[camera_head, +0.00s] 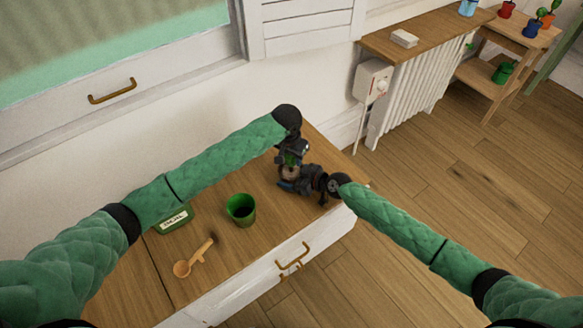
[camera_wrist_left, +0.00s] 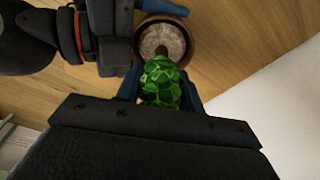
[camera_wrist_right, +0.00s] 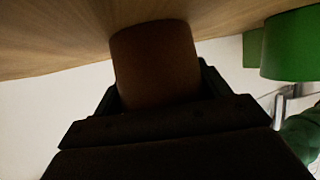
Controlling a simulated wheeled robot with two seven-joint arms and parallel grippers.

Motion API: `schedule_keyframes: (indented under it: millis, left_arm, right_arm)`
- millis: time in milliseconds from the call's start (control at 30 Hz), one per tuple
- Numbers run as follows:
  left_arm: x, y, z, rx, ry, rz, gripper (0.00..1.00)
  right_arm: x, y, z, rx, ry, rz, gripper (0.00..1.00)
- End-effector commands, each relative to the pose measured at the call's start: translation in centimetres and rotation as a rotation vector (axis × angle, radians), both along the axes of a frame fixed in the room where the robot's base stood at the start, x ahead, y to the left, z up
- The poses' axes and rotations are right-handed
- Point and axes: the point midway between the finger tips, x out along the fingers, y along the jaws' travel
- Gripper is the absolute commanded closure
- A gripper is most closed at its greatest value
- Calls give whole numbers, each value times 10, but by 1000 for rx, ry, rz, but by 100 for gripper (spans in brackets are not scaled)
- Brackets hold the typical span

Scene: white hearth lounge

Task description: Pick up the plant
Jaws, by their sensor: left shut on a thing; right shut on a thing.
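The plant is a round green cactus-like plant (camera_wrist_left: 162,80) in a brown pot (camera_wrist_left: 180,52), near the right end of the wooden cabinet top (camera_head: 262,246). In the head view the grippers hide most of the pot. My left gripper (camera_head: 291,160) comes from above, and the left wrist view shows its blue fingers shut on the green plant. My right gripper (camera_head: 288,184) comes from the right side, and the right wrist view shows it shut around the brown pot (camera_wrist_right: 155,60). Whether the pot touches the top is unclear.
A dark green empty pot (camera_head: 241,210) stands left of the plant. A green labelled box (camera_head: 174,219) and a wooden scoop (camera_head: 194,259) lie further left. The white wall (camera_head: 215,130) is close behind. A radiator shelf (camera_head: 420,36) and plant stand (camera_head: 520,45) are far right.

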Motion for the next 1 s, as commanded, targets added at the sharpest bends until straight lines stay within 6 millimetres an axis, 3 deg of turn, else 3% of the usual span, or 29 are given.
schedule_keyframes:
  millis: [167, 600, 1000]
  left_arm:
    - [1, -1, 14, -2, -3, 0, 100]
    - [1, -1, 87, -3, -3, -1, 100]
    - [0, 0, 101, -1, -1, 0, 100]
  right_arm:
    - [0, 0, 0, 0, 0, 0, 47]
    - [0, 0, 0, 0, 0, 0, 47]
    - [0, 0, 0, 0, 0, 0, 47]
